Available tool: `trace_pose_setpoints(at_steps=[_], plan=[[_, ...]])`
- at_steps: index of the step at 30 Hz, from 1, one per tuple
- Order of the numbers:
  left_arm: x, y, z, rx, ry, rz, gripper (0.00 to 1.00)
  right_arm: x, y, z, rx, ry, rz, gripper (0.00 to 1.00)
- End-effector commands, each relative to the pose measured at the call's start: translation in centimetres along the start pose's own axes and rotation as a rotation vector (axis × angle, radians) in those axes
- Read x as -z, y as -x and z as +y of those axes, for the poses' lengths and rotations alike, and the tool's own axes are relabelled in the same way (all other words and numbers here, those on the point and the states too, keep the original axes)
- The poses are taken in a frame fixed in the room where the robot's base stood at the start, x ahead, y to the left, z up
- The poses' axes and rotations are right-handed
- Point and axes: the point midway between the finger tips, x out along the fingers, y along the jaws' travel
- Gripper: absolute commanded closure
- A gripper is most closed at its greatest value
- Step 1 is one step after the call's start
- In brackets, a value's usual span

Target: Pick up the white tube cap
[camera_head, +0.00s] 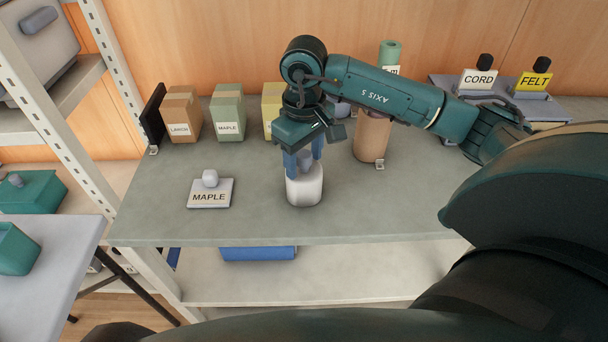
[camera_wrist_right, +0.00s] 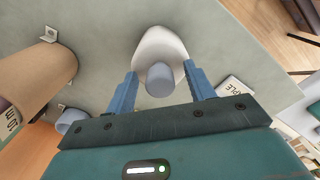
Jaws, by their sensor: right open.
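The white tube cap (camera_head: 304,190) stands on the grey shelf top near its front edge, with a grey-blue knob on top. It also shows in the wrist view (camera_wrist_right: 160,45), where the knob (camera_wrist_right: 160,80) points toward the camera. My right gripper (camera_head: 304,163) reaches down over it from above, its blue fingers open on either side of the knob. In the wrist view the fingers (camera_wrist_right: 160,82) stand apart, with a gap on each side of the knob. The fingers partly hide the knob in the head view. My left gripper is not in view.
A MAPLE sign (camera_head: 209,197) with a pale knob lies to the left. Boxes, including a brown one (camera_head: 181,113) and a green one (camera_head: 228,113), line the back. A tan cylinder (camera_head: 371,140) stands close on the right. Bare shelf surrounds the cap's front and left.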

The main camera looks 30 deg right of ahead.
Motion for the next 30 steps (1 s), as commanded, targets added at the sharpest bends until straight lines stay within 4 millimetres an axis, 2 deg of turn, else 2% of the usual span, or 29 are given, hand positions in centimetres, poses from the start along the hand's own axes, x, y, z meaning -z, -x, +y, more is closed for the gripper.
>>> trace_pose_setpoints(at_steps=[2,21,30], plan=[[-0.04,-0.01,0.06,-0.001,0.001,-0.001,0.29,0.01,0.01,-0.01,0.000,0.000,0.000,0.48],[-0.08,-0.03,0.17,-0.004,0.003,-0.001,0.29,0.01,0.05,-0.02,0.001,0.000,0.000,1.00],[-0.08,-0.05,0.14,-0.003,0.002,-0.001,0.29,0.05,0.30,-0.01,0.001,0.000,0.001,1.00]])
